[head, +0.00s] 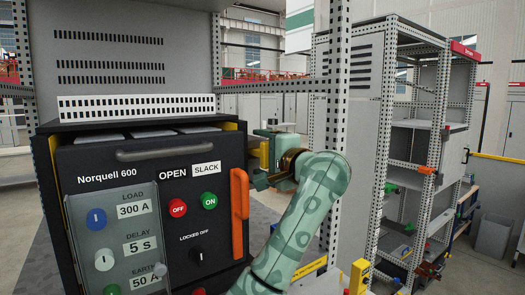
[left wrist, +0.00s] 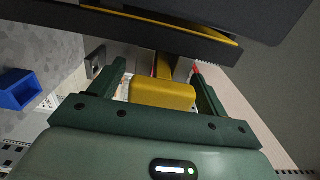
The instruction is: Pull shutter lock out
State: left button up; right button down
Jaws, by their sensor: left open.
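A yellow block (left wrist: 162,94), which I take to be the shutter lock, sits on a yellow bar at the side of the black Norquell 600 unit (head: 130,165). In the head view the yellow piece (head: 264,155) shows at the unit's right side, partly hidden by my gripper. My left gripper (head: 260,157) is open there. In the left wrist view the jaws of my left gripper (left wrist: 160,80) stand on either side of the yellow block, with a visible gap to it. My right gripper is not in view.
The unit's front has an orange handle (head: 239,199), a red OFF button (head: 177,208), a green ON button (head: 209,201) and a clear cover over dials. A perforated cabinet post (head: 334,130) stands just behind my arm. A blue box (left wrist: 18,90) shows at the wrist view's left.

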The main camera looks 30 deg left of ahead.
pick_arm(q)
jog(key=shift+s, duration=0.1)
jog(key=c, duration=1.4)
jog(key=shift+d+f+b, duration=0.35)
jog(key=shift+d+b, duration=0.2)
jog(key=shift+d+f+b, duration=0.2)
jog(key=shift+b, duration=0.15)
jog(key=d, duration=0.1)
jog(key=s+d, duration=0.1)
jog(key=s+d+r, duration=0.1)
jog(key=shift+d, duration=0.2)
jog(key=shift+w+a, duration=0.1)
jog(key=shift+a, duration=0.1)
jog(key=o, duration=1.4)
jog(key=shift+w+a+f, duration=0.1)
jog(key=shift+w+a, duration=0.05)
jog(key=shift+a, duration=0.15)
jog(key=shift+d, duration=0.15)
